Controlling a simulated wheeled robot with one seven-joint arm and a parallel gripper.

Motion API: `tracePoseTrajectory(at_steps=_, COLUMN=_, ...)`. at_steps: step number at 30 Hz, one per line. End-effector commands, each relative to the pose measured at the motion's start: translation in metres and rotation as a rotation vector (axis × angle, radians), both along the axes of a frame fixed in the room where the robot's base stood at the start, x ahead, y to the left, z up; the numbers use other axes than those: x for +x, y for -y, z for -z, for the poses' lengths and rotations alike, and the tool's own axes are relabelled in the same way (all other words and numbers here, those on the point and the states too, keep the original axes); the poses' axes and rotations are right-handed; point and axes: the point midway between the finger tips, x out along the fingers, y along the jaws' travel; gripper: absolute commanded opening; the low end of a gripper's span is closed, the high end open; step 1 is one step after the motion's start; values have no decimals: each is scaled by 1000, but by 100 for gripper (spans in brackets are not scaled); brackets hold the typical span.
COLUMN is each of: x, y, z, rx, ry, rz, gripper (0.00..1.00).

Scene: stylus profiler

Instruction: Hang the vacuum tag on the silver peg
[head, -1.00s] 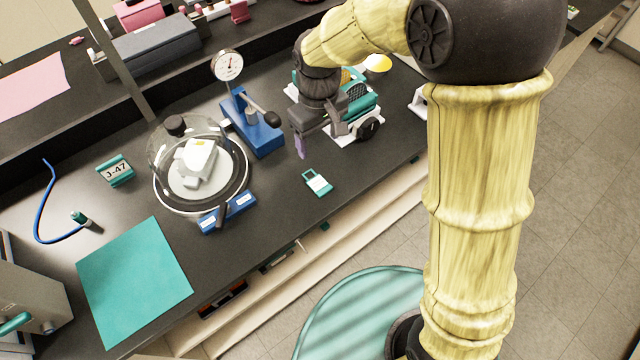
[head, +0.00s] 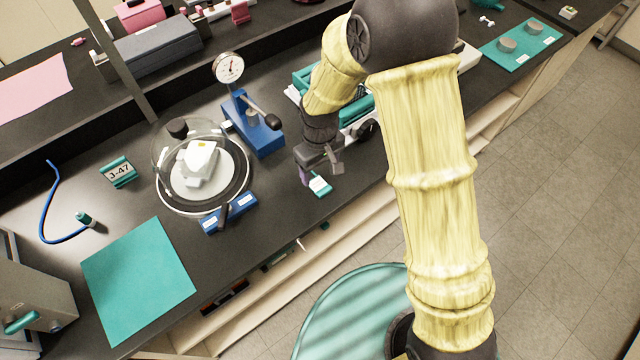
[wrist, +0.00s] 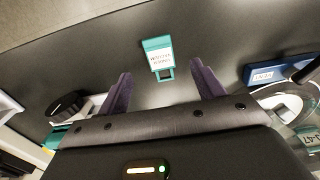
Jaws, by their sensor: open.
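The teal tag (head: 320,186) with a white label lies flat on the black bench near its front edge. In the wrist view the tag (wrist: 158,52) shows its printed label and a square hole at its near end, just beyond and between my fingertips. My gripper (head: 318,176) is low over the bench at the tag and covers part of it in the head view. In the wrist view my gripper (wrist: 160,84) has its two purple fingers spread wide with nothing between them. I cannot make out the silver peg in either view.
A bell jar (head: 165,155) stands left of my gripper, with a blue labelled block (head: 228,213) in front. A blue dial gauge stand (head: 255,125) is behind. A teal instrument on a white base stands behind my arm. A teal mat (head: 137,280) lies at the left.

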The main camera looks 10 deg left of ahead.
Motion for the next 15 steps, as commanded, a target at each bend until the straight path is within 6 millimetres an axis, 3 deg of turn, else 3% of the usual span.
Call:
tracePoseTrajectory(at_steps=5, x=0, y=0, z=14, rx=-1, ry=-1, rz=0, gripper=67)
tracePoseTrajectory(at_steps=15, x=0, y=0, z=15, rx=0, ry=0, rz=0, gripper=67)
